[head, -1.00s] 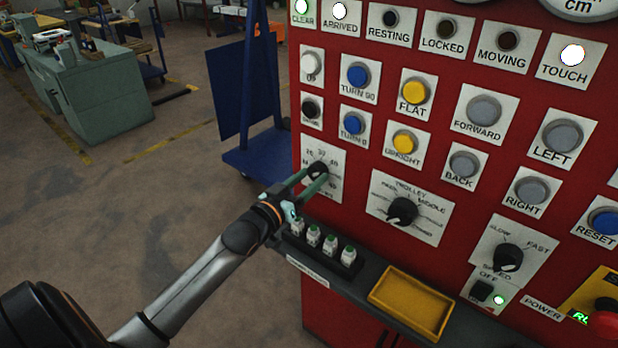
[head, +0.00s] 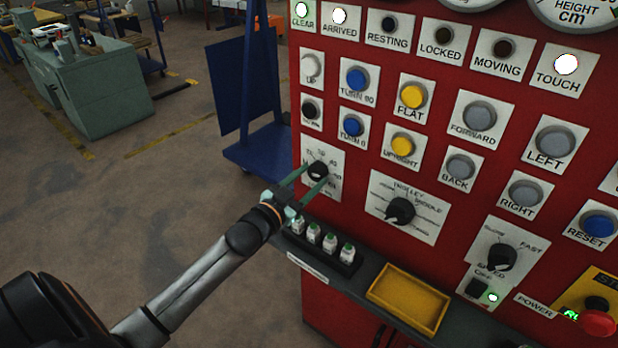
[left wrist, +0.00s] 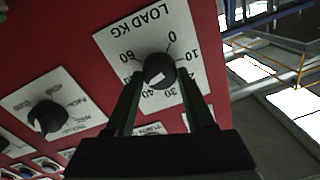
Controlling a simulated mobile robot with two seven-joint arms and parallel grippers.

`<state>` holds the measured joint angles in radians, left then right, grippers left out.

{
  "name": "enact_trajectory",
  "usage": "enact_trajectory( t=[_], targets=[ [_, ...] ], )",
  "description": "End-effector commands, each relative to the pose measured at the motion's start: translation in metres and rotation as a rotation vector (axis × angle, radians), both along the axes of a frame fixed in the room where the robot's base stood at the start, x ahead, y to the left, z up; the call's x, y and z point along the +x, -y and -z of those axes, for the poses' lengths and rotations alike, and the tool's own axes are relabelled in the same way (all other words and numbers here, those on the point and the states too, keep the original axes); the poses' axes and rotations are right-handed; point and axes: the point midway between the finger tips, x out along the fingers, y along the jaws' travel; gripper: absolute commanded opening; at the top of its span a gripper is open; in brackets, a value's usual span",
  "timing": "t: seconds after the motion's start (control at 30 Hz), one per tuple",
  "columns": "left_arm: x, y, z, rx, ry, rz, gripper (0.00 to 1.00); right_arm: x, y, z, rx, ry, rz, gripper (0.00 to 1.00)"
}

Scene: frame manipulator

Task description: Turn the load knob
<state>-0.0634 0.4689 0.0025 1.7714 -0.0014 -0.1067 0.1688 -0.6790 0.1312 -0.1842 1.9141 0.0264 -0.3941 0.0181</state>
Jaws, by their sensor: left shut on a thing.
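The load knob is a small black knob on a white "LOAD KG" dial plate at the left of the red panel. In the head view the knob (head: 318,170) sits between the fingertips of my left gripper (head: 316,174). In the left wrist view the knob (left wrist: 160,69) is between the two dark fingers (left wrist: 160,78), with the dial plate (left wrist: 128,38) behind it and its numbers upside down. My left gripper is shut on the knob. A pale mark shows on the knob's lower left there; its exact reading is unclear. My right gripper is not in view.
The trolley knob (head: 400,210) is to the right of the load dial, and the speed knob (head: 501,257) is lower right. Below are a ledge with small green-topped items (head: 330,243) and a yellow tray (head: 408,299). A red stop button (head: 597,318) is far right.

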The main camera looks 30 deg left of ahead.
Motion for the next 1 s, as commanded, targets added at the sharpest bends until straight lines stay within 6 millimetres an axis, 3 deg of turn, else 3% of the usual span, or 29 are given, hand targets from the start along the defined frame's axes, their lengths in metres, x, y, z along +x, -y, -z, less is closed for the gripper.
enact_trajectory(
  t=[0.3,0.33,0.57,0.83,1.0],
  targets=[
    [0.0,0.0,-0.001,0.0,0.002,0.001,0.0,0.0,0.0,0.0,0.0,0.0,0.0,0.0],
    [0.0,0.0,-0.001,0.0,0.002,0.0,0.58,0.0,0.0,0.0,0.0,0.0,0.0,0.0],
    [0.0,0.0,-0.001,0.0,0.001,0.0,0.83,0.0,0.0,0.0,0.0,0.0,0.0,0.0],
    [-0.001,0.0,0.0,-0.001,0.001,0.0,0.84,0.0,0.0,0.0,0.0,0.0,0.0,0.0],
    [-0.012,0.0,0.002,-0.001,-0.001,0.001,0.84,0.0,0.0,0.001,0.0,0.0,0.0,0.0]
  ],
)
